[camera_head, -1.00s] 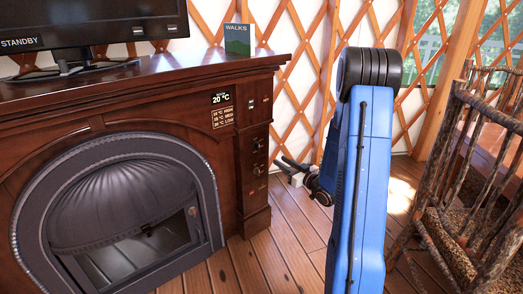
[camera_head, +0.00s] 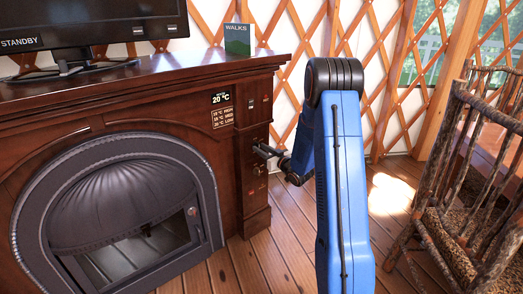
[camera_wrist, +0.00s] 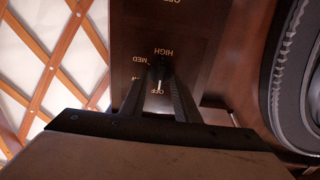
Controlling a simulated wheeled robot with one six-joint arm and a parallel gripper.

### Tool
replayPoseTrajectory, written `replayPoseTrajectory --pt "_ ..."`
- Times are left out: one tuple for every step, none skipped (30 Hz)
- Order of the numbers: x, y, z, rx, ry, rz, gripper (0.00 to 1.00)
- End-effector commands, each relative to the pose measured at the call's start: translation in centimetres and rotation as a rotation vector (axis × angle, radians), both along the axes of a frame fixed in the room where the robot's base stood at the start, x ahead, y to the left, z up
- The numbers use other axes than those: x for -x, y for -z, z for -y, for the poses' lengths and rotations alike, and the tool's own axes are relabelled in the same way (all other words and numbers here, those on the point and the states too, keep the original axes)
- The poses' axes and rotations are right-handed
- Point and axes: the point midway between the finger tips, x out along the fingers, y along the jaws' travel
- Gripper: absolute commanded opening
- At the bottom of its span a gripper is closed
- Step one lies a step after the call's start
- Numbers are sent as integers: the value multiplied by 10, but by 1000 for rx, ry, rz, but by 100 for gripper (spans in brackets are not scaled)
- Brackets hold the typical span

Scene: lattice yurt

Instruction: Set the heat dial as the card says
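The heat dial (camera_wrist: 161,70) is a small dark knob on the wooden panel, with HIGH, MED and OFF lettered around it; another label is partly hidden. A pale mark lies toward OFF. My gripper (camera_wrist: 160,72) has one finger on each side of the dial with a gap between them; contact is unclear. In the head view my gripper (camera_head: 264,151) is at the fireplace's right pillar and hides the dial. The card (camera_head: 222,116) lists temperatures beside HIGH, MED and LOW; its figures are too small to read surely. The display (camera_head: 221,98) above reads 20 °C.
The dark fireplace (camera_head: 120,143) stands left, with a television (camera_head: 90,22) and a green WALKS booklet (camera_head: 238,40) on its mantel. Other small controls (camera_head: 251,104) sit higher on the pillar. A rustic branch-framed chair (camera_head: 445,200) is at right. The floor between is clear.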

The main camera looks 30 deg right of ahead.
Motion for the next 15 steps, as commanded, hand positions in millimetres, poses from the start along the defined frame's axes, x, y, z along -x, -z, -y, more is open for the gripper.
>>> replayPoseTrajectory --pt "-1 0 0 0 0 0 28" --pt "-2 0 -1 0 0 0 28" --pt "-2 0 -1 0 0 0 28" --pt "-2 0 -1 0 0 0 28" --pt "-2 0 -1 0 0 0 28" --pt "-2 0 0 0 0 0 28" --pt "-2 0 0 0 0 0 28" --pt "-2 0 0 0 0 0 28" --pt "-2 0 0 0 0 0 28" --pt "-2 0 0 0 0 0 24" --pt "-2 0 0 0 0 0 16" --pt "-2 0 0 0 0 0 7" --pt "-2 0 0 0 0 0 0" --pt "-2 0 0 0 0 0 0" --pt "-2 0 0 0 0 0 0"
